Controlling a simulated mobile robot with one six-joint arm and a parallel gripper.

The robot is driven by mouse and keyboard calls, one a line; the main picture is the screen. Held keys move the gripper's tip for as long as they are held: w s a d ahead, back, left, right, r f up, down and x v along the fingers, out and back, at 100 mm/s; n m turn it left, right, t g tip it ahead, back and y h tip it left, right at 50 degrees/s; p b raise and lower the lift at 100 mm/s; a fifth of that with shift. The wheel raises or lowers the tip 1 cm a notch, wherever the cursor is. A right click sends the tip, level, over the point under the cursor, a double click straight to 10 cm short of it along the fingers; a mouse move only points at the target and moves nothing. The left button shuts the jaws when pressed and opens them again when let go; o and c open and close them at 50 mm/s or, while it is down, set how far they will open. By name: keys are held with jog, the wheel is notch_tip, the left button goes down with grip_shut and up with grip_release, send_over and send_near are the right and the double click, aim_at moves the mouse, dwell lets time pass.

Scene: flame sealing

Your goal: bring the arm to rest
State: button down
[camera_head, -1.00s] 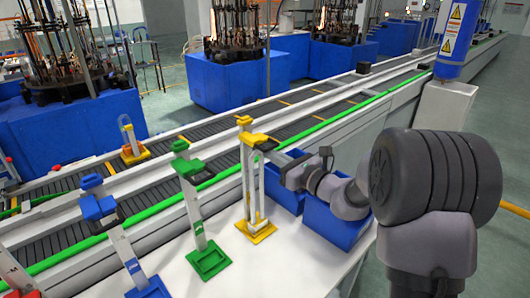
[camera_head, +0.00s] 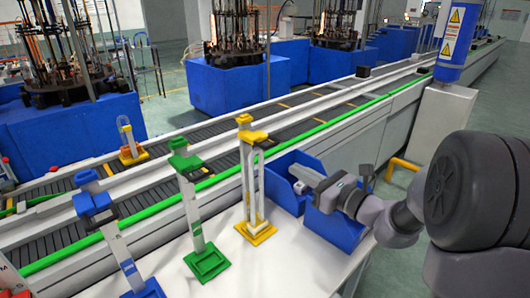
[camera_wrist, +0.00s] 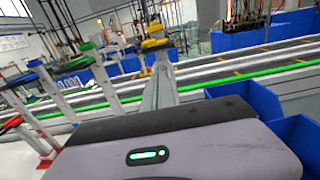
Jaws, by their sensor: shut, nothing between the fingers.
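My gripper (camera_head: 299,184) is over the blue bins at the right of the white table, to the right of the yellow stand (camera_head: 249,135) and apart from it. It is shut and empty. In the wrist view my gripper's housing with a green light fills the bottom, and its fingertips are hidden there. My arm reaches in from the right edge of the head view. The yellow, green (camera_head: 184,162) and blue (camera_head: 92,206) stands are upright on the table in a row.
Two blue bins (camera_head: 338,226) sit side by side at the table's right end, under my gripper and wrist. A conveyor with a green rail (camera_head: 350,117) runs behind the table. A blue post (camera_head: 459,40) with warning signs stands at the back right.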

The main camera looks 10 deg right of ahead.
jog(key=s+a+n+g, duration=0.9)
jog(key=s+a+n, duration=0.45)
jog(key=s, duration=0.35)
jog(key=s+d+f+n+h, duration=0.1)
jog(key=s+d+n+h, duration=0.3)
jog(key=s, duration=0.3)
jog(key=s+d+f+n+h, duration=0.2)
jog(key=s+d+n+h, duration=0.1)
jog(key=s+n, duration=0.3)
jog(key=shift+s+d+n+h, duration=0.4)
jog(key=shift+n+h, duration=0.15)
jog(key=shift+h, duration=0.25)
